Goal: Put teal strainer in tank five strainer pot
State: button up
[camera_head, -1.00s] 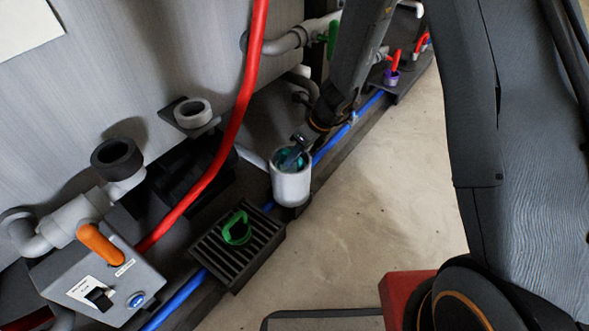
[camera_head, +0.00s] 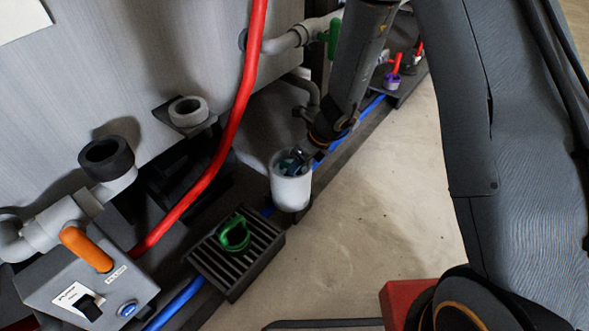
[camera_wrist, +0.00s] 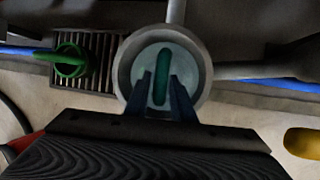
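The teal strainer (camera_wrist: 161,64) sits inside the white strainer pot (camera_head: 291,188), with its upright handle showing in the wrist view. In the head view only a little teal (camera_head: 287,165) shows at the pot's mouth. The pot's round rim also shows in the wrist view (camera_wrist: 124,62). My gripper (camera_wrist: 160,80) reaches down into the pot mouth, one dark finger on each side of the handle. I cannot tell whether the fingers press on the handle or stand slightly clear. The gripper also shows at the pot in the head view (camera_head: 297,157).
A dark slatted drain tray (camera_head: 257,272) holding a green strainer (camera_head: 234,233) stands left of the pot. A red hose (camera_head: 205,178) crosses in front of the tank. A control box with an orange lever (camera_head: 87,249) is at lower left. Open floor lies right.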

jog(key=p+v, duration=0.7)
jog(key=v, duration=0.5)
jog(key=shift+a+r, duration=0.1)
jog(key=shift+r, duration=0.15)
jog(key=s+a+r+n+g, duration=0.1)
jog(key=s+a+r+n, duration=0.4)
jog(key=s+r+n, duration=0.25)
jog(key=s+a+r+n+g, duration=0.1)
jog(key=s+a+r+n, duration=0.45)
jog(key=r+n, duration=0.25)
jog(key=s+d+r+n+h, duration=0.1)
jog(key=s+r+n, duration=0.4)
jog(key=s+n, duration=0.3)
jog(key=s+d+r+n+h, duration=0.2)
jog(key=s+r+n, duration=0.3)
jog(key=s+n, duration=0.4)
jog(key=shift+s+d+t, duration=0.25)
jog(key=shift+s+t, duration=0.15)
jog(key=shift+s, duration=0.55)
jog(key=shift+n, duration=0.25)
